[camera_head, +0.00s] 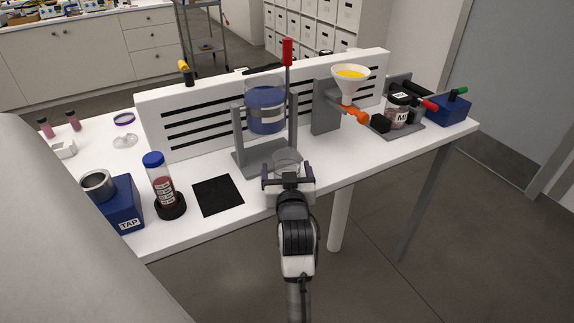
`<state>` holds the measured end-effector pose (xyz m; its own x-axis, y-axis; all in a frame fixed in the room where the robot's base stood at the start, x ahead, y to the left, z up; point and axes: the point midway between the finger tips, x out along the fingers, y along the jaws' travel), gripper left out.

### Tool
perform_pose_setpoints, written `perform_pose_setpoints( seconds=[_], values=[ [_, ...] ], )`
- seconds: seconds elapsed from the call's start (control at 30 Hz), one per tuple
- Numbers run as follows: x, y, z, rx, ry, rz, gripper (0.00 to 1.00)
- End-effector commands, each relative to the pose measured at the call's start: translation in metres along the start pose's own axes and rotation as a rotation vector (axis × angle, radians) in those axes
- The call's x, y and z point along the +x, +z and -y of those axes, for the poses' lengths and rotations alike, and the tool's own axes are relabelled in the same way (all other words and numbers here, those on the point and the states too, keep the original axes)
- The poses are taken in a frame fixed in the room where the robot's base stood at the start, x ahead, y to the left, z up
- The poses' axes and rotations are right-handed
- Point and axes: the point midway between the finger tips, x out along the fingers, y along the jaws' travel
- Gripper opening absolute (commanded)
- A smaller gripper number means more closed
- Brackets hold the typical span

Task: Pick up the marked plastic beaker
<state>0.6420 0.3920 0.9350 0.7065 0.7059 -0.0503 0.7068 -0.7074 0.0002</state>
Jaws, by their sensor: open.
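A small clear beaker (286,160) stands upright near the front of a grey stand (247,158), below a blue-tinted clear vessel (265,110). It looks like the plastic beaker, but I cannot make out any marking on it. My gripper (288,179) is open at the front edge of the table, directly in front of the beaker in this view. Its fingers appear on either side of the beaker's lower part, which my gripper partly hides. I cannot tell whether they touch it or how deep they reach.
The white table (243,218) has a slotted white panel (220,118) behind the stand. A black mat (217,195), a lidded red jar (160,180) and a blue TAP box (124,205) are left. A funnel (350,85) with yellow powder and an orange-tipped holder (328,110) are right.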

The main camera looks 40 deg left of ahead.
Motion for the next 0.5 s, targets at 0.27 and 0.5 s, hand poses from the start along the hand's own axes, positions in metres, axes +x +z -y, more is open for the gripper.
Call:
perform_pose_setpoints(
  seconds=[0.27, 0.5],
  values=[
    [-0.0018, 0.0004, 0.0007, 0.000, 0.000, 0.000, 0.85],
    [-0.0017, 0.0004, 0.0007, 0.000, -0.001, 0.000, 0.65]
  ],
)
